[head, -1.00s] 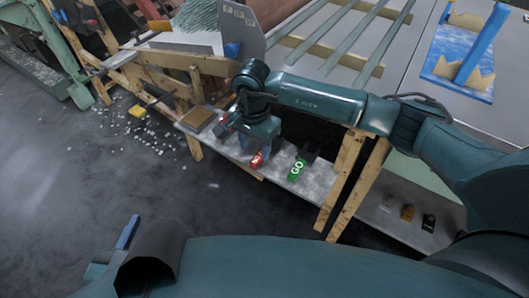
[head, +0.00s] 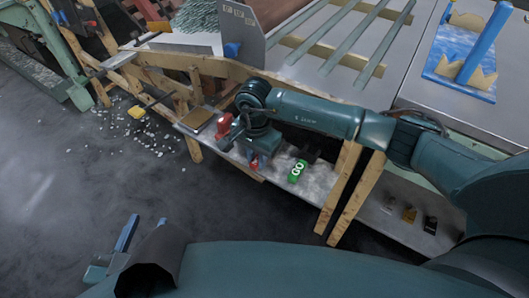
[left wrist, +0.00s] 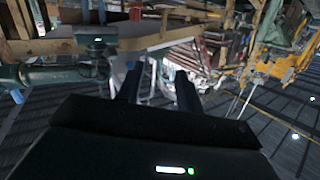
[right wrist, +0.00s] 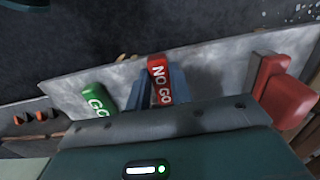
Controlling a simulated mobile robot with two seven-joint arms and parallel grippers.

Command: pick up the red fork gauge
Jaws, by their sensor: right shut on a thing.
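The red fork gauge (right wrist: 159,80), marked NO GO, is between the blue fingers of my right gripper (right wrist: 156,92) in the right wrist view. The gripper is shut on it, over the grey shelf. In the head view my right gripper (head: 264,160) points down at the shelf and hides most of the gauge. I cannot tell whether the gauge is clear of the shelf. My left gripper (head: 146,222) is low at the left of the head view, over the floor and far from the gauge. In the left wrist view its fingers (left wrist: 158,85) are apart and empty.
A green GO gauge (head: 297,171) is beside my right gripper on the grey shelf (right wrist: 215,70). A larger red block (right wrist: 285,92) is on its other side. Wooden legs (head: 348,195) stand to the right. Several small blocks (head: 409,215) sit further right.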

